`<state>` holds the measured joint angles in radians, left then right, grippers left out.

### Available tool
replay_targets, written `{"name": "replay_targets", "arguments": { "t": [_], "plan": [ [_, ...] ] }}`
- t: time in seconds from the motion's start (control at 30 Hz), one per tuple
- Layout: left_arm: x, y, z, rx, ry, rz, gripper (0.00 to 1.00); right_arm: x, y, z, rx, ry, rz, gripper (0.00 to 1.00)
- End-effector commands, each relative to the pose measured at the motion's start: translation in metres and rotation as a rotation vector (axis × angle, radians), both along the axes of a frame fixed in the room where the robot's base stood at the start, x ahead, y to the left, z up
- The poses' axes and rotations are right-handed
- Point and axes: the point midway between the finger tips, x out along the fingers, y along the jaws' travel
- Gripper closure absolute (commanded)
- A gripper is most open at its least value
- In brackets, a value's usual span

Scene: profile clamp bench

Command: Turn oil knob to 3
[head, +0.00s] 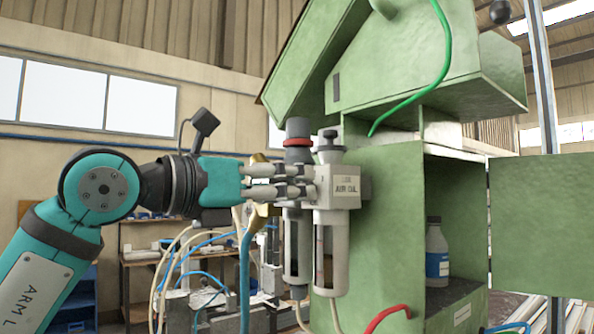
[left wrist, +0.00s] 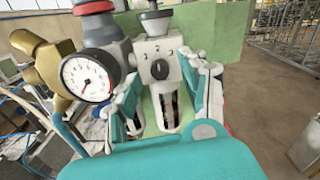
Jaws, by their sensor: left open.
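The oil knob (left wrist: 159,69) is a small dark round dial on the pale front of the air-oil unit in the left wrist view. Numbers are printed in an arc above it, with a 3 at the right end. Its pointer is too small to read surely. My left gripper (head: 308,182) is at the block's left side. In the left wrist view its open fingers (left wrist: 163,78) stand on either side of the knob, with nothing gripped.
A pressure gauge (left wrist: 87,78) and brass fitting (left wrist: 42,62) sit close left of the knob. Two pale bowls with dark sight slots hang below the block. The green cabinet (head: 384,215) stands behind, its door open to the right, with a bottle (head: 436,255) inside.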

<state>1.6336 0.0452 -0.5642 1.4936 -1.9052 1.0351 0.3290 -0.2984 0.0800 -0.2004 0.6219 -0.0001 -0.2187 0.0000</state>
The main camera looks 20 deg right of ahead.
Motion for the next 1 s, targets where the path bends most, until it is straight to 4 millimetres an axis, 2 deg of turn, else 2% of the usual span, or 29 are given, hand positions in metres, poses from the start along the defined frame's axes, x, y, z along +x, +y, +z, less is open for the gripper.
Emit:
{"name": "replay_targets", "arguments": {
  "t": [0.03, 0.2, 0.53, 0.87, 1.0],
  "plan": [
    [0.003, -0.007, 0.003, 0.000, 0.003, 0.000, 0.55, 0.000, 0.000, 0.006, -0.001, 0.000, 0.000, 0.60],
    [0.008, -0.019, 0.000, 0.001, 0.001, 0.001, 0.55, 0.000, -0.001, 0.011, -0.001, 0.001, -0.001, 0.60],
    [0.009, -0.021, -0.001, 0.000, 0.000, 0.001, 0.56, -0.001, -0.002, 0.010, -0.002, 0.003, -0.001, 0.60],
    [0.009, -0.021, -0.001, 0.000, 0.000, 0.001, 1.00, -0.002, -0.002, 0.010, -0.002, 0.005, -0.001, 0.60],
    [0.009, -0.021, -0.001, 0.000, 0.000, 0.001, 1.00, -0.003, -0.002, 0.010, -0.002, 0.006, -0.001, 0.60]
  ]
}}
